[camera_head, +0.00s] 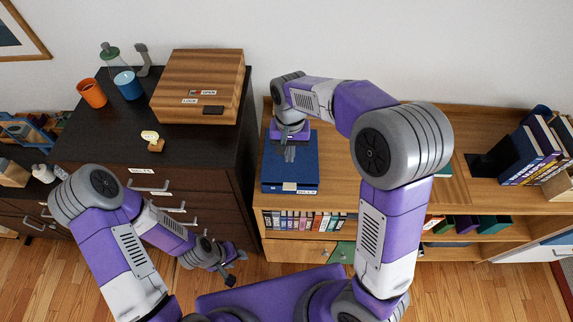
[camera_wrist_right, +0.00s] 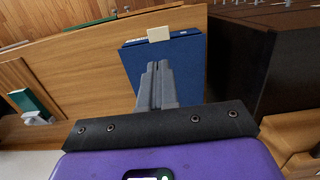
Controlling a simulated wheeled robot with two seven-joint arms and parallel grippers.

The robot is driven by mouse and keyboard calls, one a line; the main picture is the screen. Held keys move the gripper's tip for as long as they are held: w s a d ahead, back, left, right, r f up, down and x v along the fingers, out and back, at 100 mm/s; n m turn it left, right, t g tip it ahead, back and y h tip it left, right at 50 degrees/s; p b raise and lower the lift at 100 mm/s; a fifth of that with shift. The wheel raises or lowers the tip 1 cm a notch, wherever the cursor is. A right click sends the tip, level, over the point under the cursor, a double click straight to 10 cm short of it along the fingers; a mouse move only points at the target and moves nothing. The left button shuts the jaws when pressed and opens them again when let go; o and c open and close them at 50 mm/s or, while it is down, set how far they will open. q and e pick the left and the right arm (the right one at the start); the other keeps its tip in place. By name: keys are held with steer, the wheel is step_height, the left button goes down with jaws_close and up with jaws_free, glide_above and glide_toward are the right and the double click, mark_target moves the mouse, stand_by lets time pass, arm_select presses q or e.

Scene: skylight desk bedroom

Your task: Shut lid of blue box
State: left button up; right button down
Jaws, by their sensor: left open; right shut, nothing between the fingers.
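The blue box (camera_head: 280,172) sits on the wooden shelf top, right of the dark dresser. Its lid looks down flat, with a pale tab at its front edge. The box also shows in the right wrist view (camera_wrist_right: 186,62), with the pale tab (camera_wrist_right: 158,34) at its edge. My right gripper (camera_head: 289,155) is shut and empty, with its fingers over the lid; whether they touch it I cannot tell. Its closed fingers show in the right wrist view (camera_wrist_right: 156,75). My left gripper (camera_head: 235,281) is open and empty, low in front of the dresser, away from the box.
A wooden box (camera_head: 200,85), an orange cup (camera_head: 92,93), a blue cup (camera_head: 128,85) and a glass bottle stand on the dark dresser (camera_head: 120,140). Books (camera_head: 530,150) stand at the shelf's right end. The shelf top (camera_head: 455,125) right of my right arm is mostly clear.

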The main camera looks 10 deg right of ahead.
mark_target(289, 189)
steer(key=f, duration=0.4)
steer(key=s+f, duration=0.1)
steer(key=f, duration=0.8)
steer(key=shift+s+a+f, duration=0.15)
steer(key=shift+a, duration=0.05)
steer(key=f+b, duration=0.1)
steer(key=f, duration=0.1)
steer(key=f+b, duration=0.1)
steer(key=shift+s+f+b, duration=0.2)
steer(key=shift+s+b, duration=0.1)
steer(key=shift+b, duration=0.05)
steer(key=shift+s, duration=0.2)
steer(key=shift+f, duration=0.1)
